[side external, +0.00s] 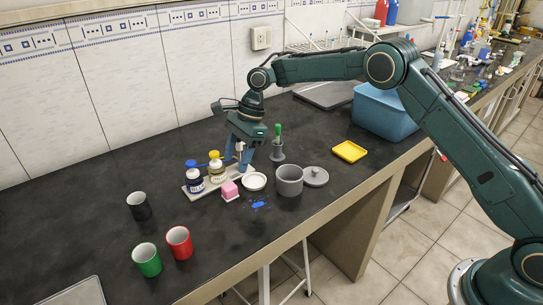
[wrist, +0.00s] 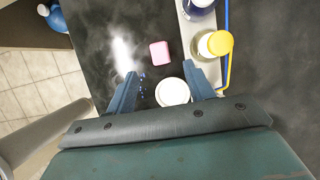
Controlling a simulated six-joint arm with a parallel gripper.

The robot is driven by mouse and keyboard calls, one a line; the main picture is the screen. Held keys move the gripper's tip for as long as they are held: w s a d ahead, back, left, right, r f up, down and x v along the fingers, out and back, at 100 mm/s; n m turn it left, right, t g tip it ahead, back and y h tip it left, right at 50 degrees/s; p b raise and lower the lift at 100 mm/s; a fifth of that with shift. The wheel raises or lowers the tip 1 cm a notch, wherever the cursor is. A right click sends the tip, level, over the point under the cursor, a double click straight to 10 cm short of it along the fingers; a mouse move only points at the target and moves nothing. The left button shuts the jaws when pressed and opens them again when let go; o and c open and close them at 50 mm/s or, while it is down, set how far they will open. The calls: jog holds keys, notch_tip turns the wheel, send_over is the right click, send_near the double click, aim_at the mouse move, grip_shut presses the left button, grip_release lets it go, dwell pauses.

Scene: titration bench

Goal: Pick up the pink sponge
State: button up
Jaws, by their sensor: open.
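The pink sponge (side external: 230,191) is a small block on the dark bench, in front of the white tray with bottles in the side view. In the wrist view the sponge (wrist: 160,53) lies ahead of the fingertips, roughly in line with the gap between them. My gripper (side external: 238,160) is above the bench, behind and above the sponge. In the wrist view my gripper (wrist: 160,76) has its two blue fingers spread wide with nothing held between them. A white round dish (wrist: 172,92) shows between the fingers, below them on the bench.
A bottle with a blue cap (side external: 194,178) and one with a yellow cap (side external: 217,170) stand close beside the sponge. The white dish (side external: 254,181), a grey pot (side external: 289,181) and blue drops (side external: 258,204) are to its right. Black (side external: 139,207), green (side external: 147,261) and red (side external: 179,243) cups stand left.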

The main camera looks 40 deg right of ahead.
aim_at(229, 186)
jog(key=shift+x, duration=2)
jog(key=shift+x, duration=2.6)
jog(key=c, duration=1)
jog(key=shift+c, duration=0.2)
jog(key=shift+r, duration=5.05)
